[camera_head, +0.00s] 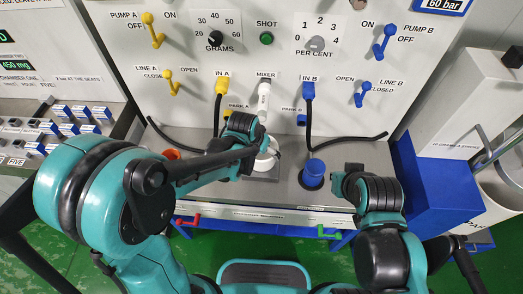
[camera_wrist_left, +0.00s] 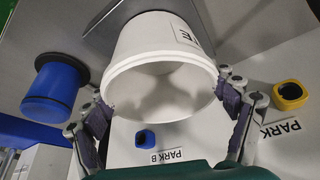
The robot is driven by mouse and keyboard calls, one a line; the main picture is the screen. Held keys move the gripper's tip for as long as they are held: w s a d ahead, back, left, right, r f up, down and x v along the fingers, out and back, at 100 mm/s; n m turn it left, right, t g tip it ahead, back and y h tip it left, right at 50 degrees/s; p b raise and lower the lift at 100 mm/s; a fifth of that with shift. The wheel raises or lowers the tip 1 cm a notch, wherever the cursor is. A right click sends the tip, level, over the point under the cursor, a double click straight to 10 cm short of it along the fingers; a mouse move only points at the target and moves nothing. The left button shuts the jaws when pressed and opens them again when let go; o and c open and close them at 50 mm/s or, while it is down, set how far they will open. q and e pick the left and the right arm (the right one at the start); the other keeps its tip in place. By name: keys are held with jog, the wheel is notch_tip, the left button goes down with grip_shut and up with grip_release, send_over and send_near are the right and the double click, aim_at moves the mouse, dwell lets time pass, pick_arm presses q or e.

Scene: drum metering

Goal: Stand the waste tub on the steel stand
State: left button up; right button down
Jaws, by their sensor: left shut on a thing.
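The white waste tub (camera_wrist_left: 165,50) has black lettering on its side, and its open mouth faces the left wrist camera. My left gripper (camera_wrist_left: 165,110) has its fingers on either side of the rim and is shut on the tub. In the head view the tub (camera_head: 266,163) is partly hidden by my left gripper (camera_head: 257,145). The grey steel stand (camera_head: 262,177) shows below the tub, and its dark plate (camera_wrist_left: 100,14) shows beside the tub's base in the wrist view. I cannot tell whether the base touches it. My right gripper (camera_head: 347,182) is apart, right of the blue tub; its fingers are unclear.
A blue tub (camera_head: 313,173) stands on the steel counter right of the stand. An orange tub (camera_head: 172,154) is at the left, partly hidden by my arm. Black hoses (camera_head: 345,141) run from the panel behind. Red (camera_head: 188,220) and green (camera_head: 329,232) handles are at the counter's front.

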pick_arm(q)
jog(key=shift+f, duration=0.2)
jog(key=o, duration=1.2)
jog(key=shift+r, duration=0.25)
jog(key=p+v, duration=0.4)
jog(key=v, duration=0.8)
jog(key=shift+p, duration=0.35)
jog(key=s+a+r+n+t+y, duration=0.2)
jog(key=s+a+r+n+t, duration=0.1)
jog(key=s+a, duration=0.8)
notch_tip(320, 180, up, 2)
jog(key=shift+a+r+n, duration=0.15)
jog(key=shift+a+n, duration=0.75)
jog(key=shift+a, duration=0.1)
